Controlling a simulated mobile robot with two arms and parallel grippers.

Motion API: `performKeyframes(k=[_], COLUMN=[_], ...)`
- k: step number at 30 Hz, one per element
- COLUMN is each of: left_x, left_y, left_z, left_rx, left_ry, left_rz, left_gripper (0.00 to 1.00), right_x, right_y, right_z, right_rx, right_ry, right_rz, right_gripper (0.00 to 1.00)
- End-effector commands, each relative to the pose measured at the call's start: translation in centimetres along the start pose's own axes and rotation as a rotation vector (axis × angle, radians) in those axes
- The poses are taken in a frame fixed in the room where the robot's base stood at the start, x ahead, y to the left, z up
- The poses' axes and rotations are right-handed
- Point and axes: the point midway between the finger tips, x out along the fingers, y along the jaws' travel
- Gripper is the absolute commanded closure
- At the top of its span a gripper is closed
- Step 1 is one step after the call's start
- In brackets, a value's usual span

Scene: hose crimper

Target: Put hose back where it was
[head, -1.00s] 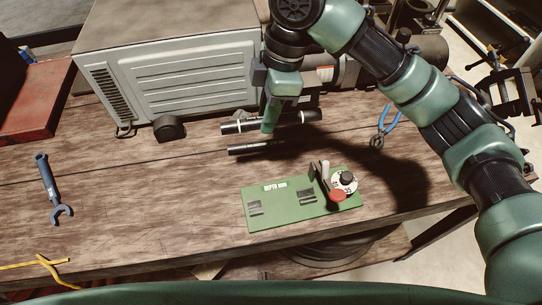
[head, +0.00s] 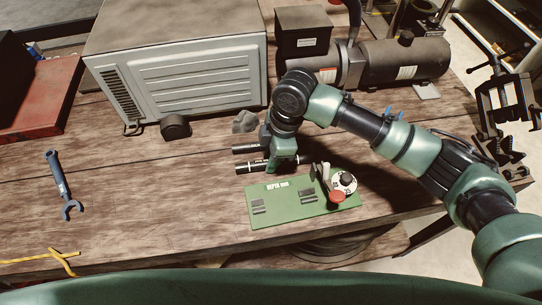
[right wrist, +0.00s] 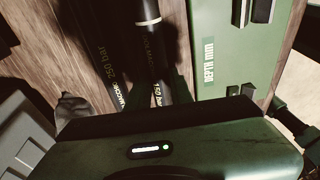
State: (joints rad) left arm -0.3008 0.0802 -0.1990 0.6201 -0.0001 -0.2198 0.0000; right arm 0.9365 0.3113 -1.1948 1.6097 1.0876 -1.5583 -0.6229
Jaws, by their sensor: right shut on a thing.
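My right gripper (head: 282,166) is shut on a black hose (head: 250,168) with a pale band. It holds the hose low over the wooden table, just behind the green depth board. In the right wrist view the held hose (right wrist: 152,48) runs between the fingers, with lettering that seems to read "150 bar". I cannot tell if it touches the table. A second black hose (head: 246,149), marked "250 bar" in the right wrist view (right wrist: 100,50), lies roughly parallel on its far side. My left gripper is out of view.
The green depth board (head: 285,209) with a dial and red button is close in front. A grey metal box (head: 185,75) and a motor pump (head: 390,62) stand behind. A blue wrench (head: 60,180) lies left. The table between wrench and board is clear.

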Motion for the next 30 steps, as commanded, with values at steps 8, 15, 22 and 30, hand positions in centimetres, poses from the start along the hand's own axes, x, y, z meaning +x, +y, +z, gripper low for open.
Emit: performKeyframes(k=[8, 15, 22, 30], left_x=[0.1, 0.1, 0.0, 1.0], left_y=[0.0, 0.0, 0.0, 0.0], left_z=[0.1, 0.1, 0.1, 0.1], left_rx=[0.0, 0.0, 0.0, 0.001], left_ry=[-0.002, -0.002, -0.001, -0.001], left_rz=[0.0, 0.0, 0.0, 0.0], left_gripper=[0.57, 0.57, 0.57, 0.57], right_x=[0.2, 0.2, -0.1, -4.3], right_y=[0.0, 0.0, 0.0, 0.2], right_z=[0.0, 0.0, 0.0, 0.0], right_rx=[0.0, -0.001, -0.001, -0.002], right_ry=[0.0, 0.0, 0.0, 0.001], right_rz=[0.0, 0.0, 0.001, 0.005], right_gripper=[1.0, 0.57, 0.57, 0.57])
